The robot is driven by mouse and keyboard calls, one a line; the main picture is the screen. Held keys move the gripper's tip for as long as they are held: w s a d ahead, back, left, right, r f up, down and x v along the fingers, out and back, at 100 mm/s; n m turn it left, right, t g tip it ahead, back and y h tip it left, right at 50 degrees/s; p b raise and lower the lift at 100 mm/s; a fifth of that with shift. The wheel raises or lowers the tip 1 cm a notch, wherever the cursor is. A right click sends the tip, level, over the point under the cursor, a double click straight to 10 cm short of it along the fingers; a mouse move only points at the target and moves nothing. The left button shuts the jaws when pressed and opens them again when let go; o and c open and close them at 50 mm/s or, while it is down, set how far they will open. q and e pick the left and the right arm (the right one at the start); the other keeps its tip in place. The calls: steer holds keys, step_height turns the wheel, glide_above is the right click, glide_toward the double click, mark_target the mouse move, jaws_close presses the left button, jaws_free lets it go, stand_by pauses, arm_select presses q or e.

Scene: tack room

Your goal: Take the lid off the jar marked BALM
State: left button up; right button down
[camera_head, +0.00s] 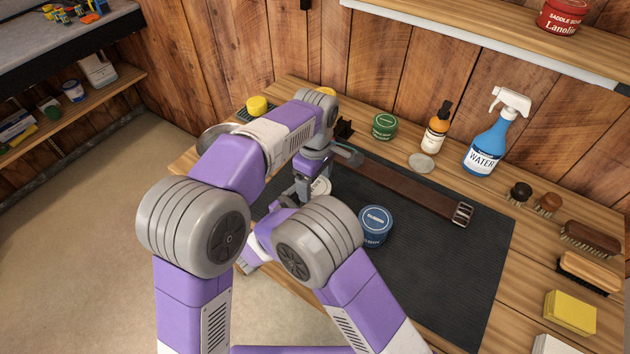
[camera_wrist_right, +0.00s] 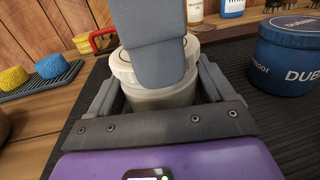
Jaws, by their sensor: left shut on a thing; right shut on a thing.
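A small pale jar (camera_wrist_right: 160,99) with a cream lid (camera_wrist_right: 122,68) stands upright on the dark mat (camera_head: 430,270). In the head view only part of its white top (camera_head: 321,186) shows beside my grippers. No BALM marking is readable. My right gripper (camera_wrist_right: 160,92) is shut on the jar's body, one finger on each side. My left gripper (camera_wrist_right: 158,65) comes down from above and is shut at the lid, hiding much of it. In the head view the left gripper (camera_head: 308,187) points down at the jar. The lid appears to sit on the jar.
A blue Dubbin jar (camera_head: 375,226) stands on the mat to the right. A brown strap (camera_head: 405,187) lies behind. A green tin (camera_head: 384,126), amber bottle (camera_head: 434,138), blue spray bottle (camera_head: 488,146) and brushes (camera_head: 590,238) line the bench. The mat's front right is clear.

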mark_target(315, 186)
arm_select(q)
steer(key=shift+r, duration=0.7)
steer(key=shift+r, duration=2.05)
arm_select(e)
jaws_free()
